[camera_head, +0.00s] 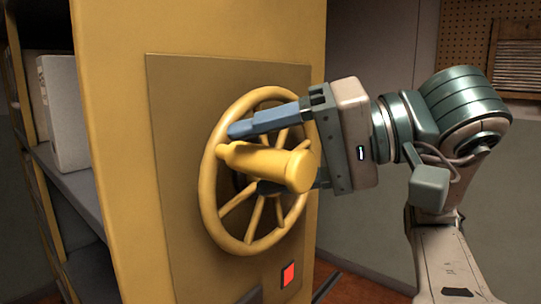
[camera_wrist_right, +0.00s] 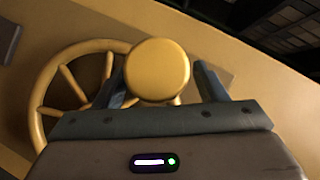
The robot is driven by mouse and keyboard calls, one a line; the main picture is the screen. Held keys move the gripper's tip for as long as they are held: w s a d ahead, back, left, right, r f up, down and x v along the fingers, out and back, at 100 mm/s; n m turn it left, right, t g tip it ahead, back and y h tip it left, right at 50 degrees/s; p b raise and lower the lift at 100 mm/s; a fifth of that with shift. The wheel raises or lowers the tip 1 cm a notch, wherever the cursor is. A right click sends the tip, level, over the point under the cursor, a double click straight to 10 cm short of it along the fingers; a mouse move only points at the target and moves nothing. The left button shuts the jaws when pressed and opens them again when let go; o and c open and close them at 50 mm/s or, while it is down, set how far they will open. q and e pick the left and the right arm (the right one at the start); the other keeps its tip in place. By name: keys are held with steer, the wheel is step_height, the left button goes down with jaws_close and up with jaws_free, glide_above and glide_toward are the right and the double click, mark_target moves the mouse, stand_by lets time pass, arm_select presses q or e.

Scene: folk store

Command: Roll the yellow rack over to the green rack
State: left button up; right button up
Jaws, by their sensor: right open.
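The yellow rack (camera_head: 115,110) stands close in front of me in the head view, its end panel facing me. A yellow spoked handwheel (camera_head: 207,190) with a thick yellow handle knob (camera_head: 265,165) is mounted on that panel. My right gripper (camera_head: 248,160) is open, with one blue finger above the knob and the other below it, mostly hidden by it. In the right wrist view the knob (camera_wrist_right: 157,70) sits between the two fingers, and the wheel (camera_wrist_right: 36,105) shows behind. I cannot tell whether the fingers touch the knob. My left gripper and the green rack are not in view.
White boxes (camera_head: 62,112) stand on the yellow rack's grey shelf (camera_head: 75,190) at the left. A red square (camera_head: 288,274) is on the panel below the wheel. A pegboard (camera_head: 465,40) hangs on the wall at the far right. Some wooden floor (camera_head: 350,290) shows at the bottom.

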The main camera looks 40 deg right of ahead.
steer(key=shift+s+d+r+b, duration=0.15)
steer(key=shift+s+d+b, duration=0.3)
steer(key=shift+s+b, duration=0.1)
steer(key=b+v, duration=0.3)
steer(key=v, duration=0.5)
steer(key=shift+s, duration=0.3)
steer(key=shift+d+r, duration=0.1)
steer(key=shift+r, duration=0.05)
